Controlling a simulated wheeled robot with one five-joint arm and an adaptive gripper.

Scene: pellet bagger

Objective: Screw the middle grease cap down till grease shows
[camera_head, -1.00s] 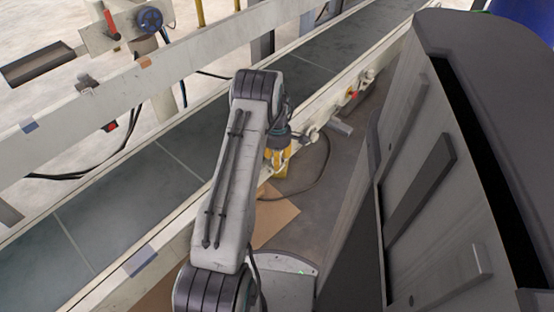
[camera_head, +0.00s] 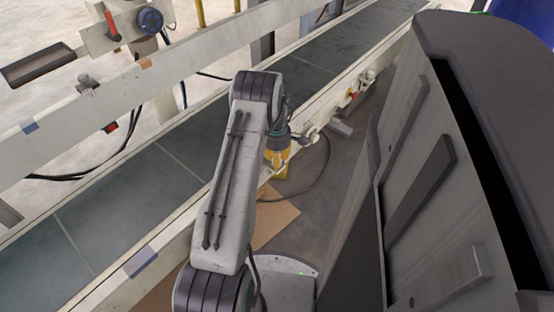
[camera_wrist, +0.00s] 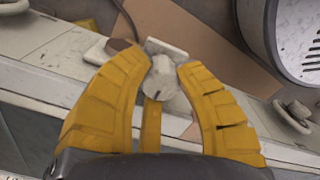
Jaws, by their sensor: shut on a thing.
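My gripper (camera_wrist: 162,66) has yellow fingers, and in the wrist view they are closed around a pale grey, rounded grease cap (camera_wrist: 161,78). The cap sits at the edge of the cream machine rail, with another cap-like round knob to its right (camera_wrist: 296,112) and one at the upper left (camera_wrist: 14,6). The fingers touch the cap on both sides. No grease is visible around it, though its base is partly hidden. In the head view my gripper (camera_head: 278,160) is beside the conveyor's near rail, and my arm hides the held cap.
The conveyor belt (camera_head: 125,205) runs diagonally behind my arm. A large grey cabinet (camera_head: 440,170) stands close on the right. A brown cardboard sheet (camera_head: 278,217) and a dark cable lie on the floor. In the wrist view, a round grey housing (camera_wrist: 290,35) is at the upper right.

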